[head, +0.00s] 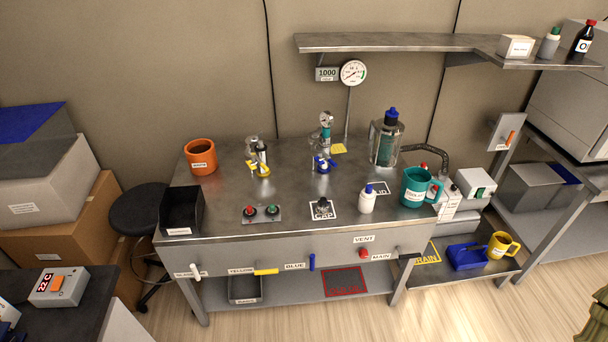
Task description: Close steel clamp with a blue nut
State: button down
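A small fitting with blue parts (322,166) stands at the back middle of the steel bench; it may be the steel clamp with the blue nut. It is too small to tell whether the clamp is open or closed. A similar fitting with yellow parts (258,168) stands to its left. A blue handle (312,262) hangs on the bench's front panel beside a label reading BLUE. My gripper is not in view.
A shelf (400,42) hangs above. Wooden floor in front is clear.

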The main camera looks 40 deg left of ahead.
aim_at(314, 152)
jog(key=u, duration=1.5)
jog(key=i, duration=0.45)
jog(key=z, duration=0.15)
